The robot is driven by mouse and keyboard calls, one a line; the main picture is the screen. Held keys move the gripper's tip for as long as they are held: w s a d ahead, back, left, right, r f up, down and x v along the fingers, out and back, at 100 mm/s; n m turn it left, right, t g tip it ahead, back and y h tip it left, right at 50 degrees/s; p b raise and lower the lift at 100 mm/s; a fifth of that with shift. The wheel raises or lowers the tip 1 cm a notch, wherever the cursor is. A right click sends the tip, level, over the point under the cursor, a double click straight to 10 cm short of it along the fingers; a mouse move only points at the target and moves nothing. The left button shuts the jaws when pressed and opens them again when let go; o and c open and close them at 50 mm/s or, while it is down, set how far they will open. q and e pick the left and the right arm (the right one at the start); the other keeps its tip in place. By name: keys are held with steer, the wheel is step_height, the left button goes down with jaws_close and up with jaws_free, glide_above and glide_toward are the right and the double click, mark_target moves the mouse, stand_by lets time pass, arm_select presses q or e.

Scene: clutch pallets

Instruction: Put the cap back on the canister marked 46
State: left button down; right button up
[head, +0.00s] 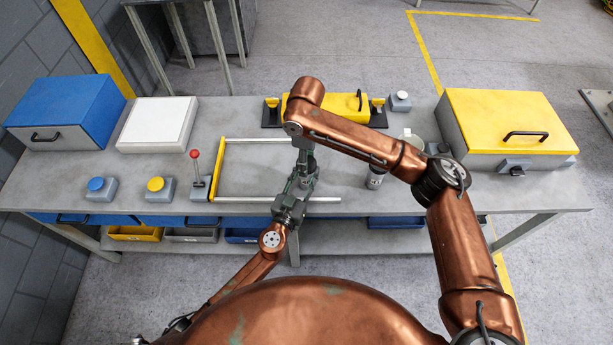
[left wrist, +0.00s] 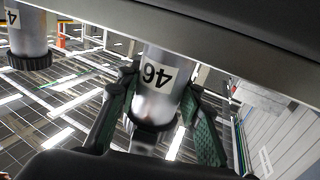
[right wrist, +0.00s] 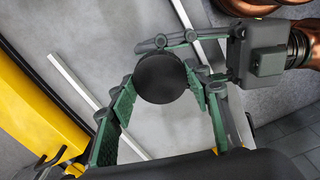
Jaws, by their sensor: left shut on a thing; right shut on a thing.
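The canister marked 46 (left wrist: 158,75) shows upside down in the left wrist view, a pale cylinder with a dark band at its mouth end. My left gripper (head: 290,203) is shut around its body; its green-padded fingers flank the canister. The round black cap (right wrist: 160,78) shows from above in the right wrist view. My right gripper (right wrist: 160,95) is shut on the cap, its green pads on either side. The cap is in line over the canister, which it hides in that view. I cannot tell whether the cap is seated or only touching.
Another canister (left wrist: 28,35) with a dark cap stands on the table; in the head view it is beside my right arm (head: 375,180). A red-knobbed lever (head: 195,168) and a yellow-ended rail frame (head: 219,170) are left of the grippers. A yellow-lidded box (head: 500,110) stands right.

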steer(key=o, duration=1.4)
steer(key=shift+c, duration=0.2)
steer(key=shift+r, duration=0.1)
step_height(320, 180, up, 12)
arm_select(q)
steer(key=c, duration=1.3)
jaws_free()
steer(key=shift+o, duration=0.2)
steer(key=v, duration=1.2)
